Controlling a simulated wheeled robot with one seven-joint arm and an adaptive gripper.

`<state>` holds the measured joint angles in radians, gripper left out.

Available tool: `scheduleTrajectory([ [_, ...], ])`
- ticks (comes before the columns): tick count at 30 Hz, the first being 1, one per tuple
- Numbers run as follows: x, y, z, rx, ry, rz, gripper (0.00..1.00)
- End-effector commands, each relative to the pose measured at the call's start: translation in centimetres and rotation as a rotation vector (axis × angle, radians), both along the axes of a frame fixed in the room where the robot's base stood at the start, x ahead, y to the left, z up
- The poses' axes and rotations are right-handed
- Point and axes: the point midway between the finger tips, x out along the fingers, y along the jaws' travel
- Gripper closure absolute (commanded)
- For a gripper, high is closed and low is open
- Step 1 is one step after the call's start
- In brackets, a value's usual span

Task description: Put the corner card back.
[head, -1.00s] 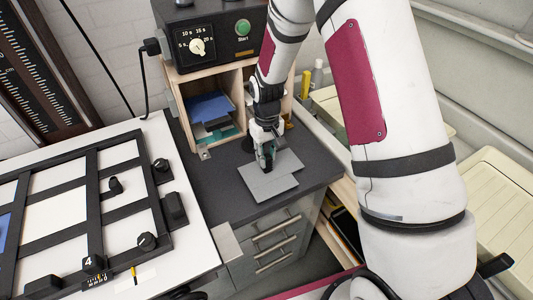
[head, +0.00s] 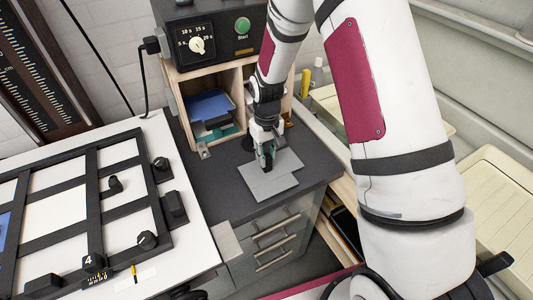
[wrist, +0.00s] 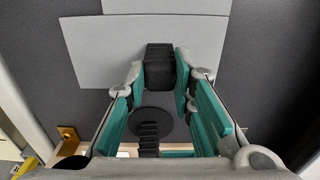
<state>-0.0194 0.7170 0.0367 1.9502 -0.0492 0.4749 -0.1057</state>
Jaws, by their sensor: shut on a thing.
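A flat light-grey card (head: 270,186) with a stepped, corner-like outline lies on the dark counter, near its front edge. I cannot tell whether it is one piece or two overlapping cards. It also shows at the top of the wrist view (wrist: 100,55). A black ribbed block (wrist: 160,68) stands at the card's edge. My gripper (head: 267,165) points down and is shut on this block, with teal finger pads (wrist: 182,75) on its sides. Whether the block is fixed to the card is unclear. The card looks flat on, or very close to, the counter.
A wooden cubby (head: 240,97) behind my gripper holds a blue tray (head: 210,104) and dark items, under a timer box (head: 212,38). A black disc with a ribbed grip (wrist: 150,125) lies near the cubby. A black-framed easel (head: 98,190) fills the white table at left.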

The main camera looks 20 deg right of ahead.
Motion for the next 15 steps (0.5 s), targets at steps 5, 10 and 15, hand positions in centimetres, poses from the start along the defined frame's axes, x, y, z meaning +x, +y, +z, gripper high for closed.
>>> scheduleTrajectory([
  [5, 0.00, 0.00, -0.22, 0.000, 0.000, 0.000, 1.00],
  [10, 0.00, 0.00, -0.40, 0.000, 0.000, 0.000, 1.00],
  [15, -0.01, 0.00, -0.47, 0.000, 0.000, 0.000, 0.62],
])
